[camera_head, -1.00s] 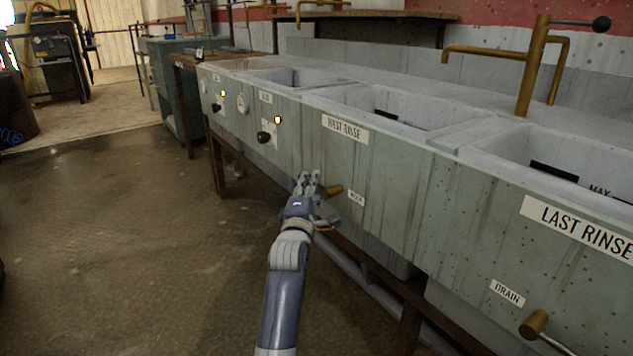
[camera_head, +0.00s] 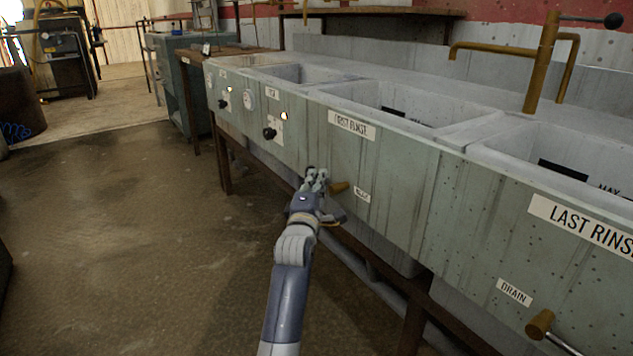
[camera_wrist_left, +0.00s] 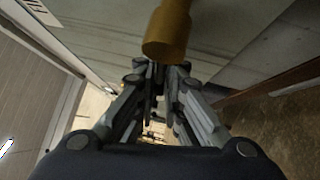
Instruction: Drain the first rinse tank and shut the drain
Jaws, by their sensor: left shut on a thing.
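The first rinse tank (camera_head: 395,165) is a worn grey-green tank with a "FIRST RINSE" label (camera_head: 354,124) on its front. Its brass drain valve (camera_head: 341,187) sticks out low on that front, beside a small label. The valve also shows at the top of the left wrist view (camera_wrist_left: 168,32). My left gripper (camera_head: 316,180) is at the valve's outer end, with its fingers (camera_wrist_left: 160,85) close together. It is shut on the drain handle, which the fingers hide. The water level inside the tank cannot be seen. My right gripper is not in view.
The last rinse tank (camera_head: 470,240) stands to the right, with its own brass drain valve (camera_head: 540,323) and metal lever. Dark knobs (camera_head: 269,133) and gauges are on the front to the left. A brass spout (camera_head: 500,48) stands behind. The wet floor (camera_head: 120,230) at left is clear.

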